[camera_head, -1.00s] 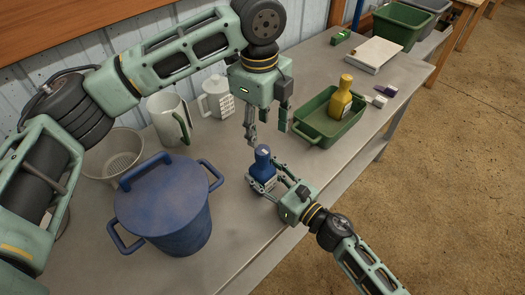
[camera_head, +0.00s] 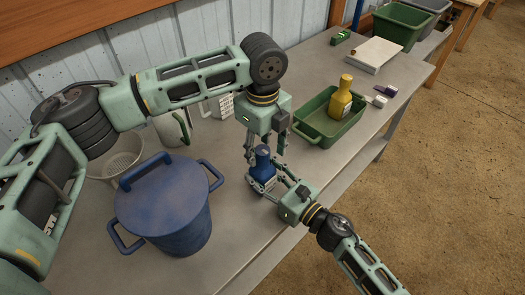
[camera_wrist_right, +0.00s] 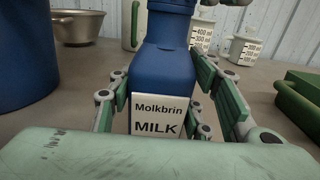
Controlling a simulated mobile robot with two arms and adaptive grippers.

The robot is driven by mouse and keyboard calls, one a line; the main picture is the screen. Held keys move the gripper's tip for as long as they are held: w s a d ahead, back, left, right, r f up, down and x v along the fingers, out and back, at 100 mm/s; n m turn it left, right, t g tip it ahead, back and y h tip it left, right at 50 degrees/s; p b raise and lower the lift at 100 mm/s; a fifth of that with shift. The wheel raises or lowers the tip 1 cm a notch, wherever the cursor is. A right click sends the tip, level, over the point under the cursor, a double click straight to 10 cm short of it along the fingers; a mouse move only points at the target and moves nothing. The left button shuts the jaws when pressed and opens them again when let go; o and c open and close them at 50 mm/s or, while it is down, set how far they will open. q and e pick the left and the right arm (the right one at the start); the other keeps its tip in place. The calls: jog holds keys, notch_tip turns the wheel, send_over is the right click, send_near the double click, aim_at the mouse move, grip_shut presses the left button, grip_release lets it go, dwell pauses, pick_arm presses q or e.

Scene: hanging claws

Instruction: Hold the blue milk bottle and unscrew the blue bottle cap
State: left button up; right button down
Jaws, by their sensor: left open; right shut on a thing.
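The blue milk bottle (camera_head: 262,172) stands upright on the table near its front edge. In the right wrist view the bottle (camera_wrist_right: 161,75) shows its white "Molkbrin MILK" label. My right gripper (camera_head: 275,186) is shut on the bottle's body from the front right. In the right wrist view its fingers sit on both sides of the bottle. My left gripper (camera_head: 265,150) points down over the bottle top, open, with its fingers around the cap's height. The blue cap is at the bottle's top, largely hidden between these fingers; I cannot tell whether they touch it.
A large blue pot (camera_head: 165,205) with a lid stands left of the bottle. A green tray (camera_head: 318,131) with a yellow bottle (camera_head: 341,98) stands to the right. A colander (camera_head: 115,160) and white jugs stand behind. The table's front edge is close.

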pick_arm(q)
jog(key=shift+f, duration=0.15)
jog(key=m, duration=1)
jog(key=shift+m, duration=1)
jog(key=m, duration=0.3)
jog(key=shift+m, duration=1)
jog(key=shift+m, duration=1.3)
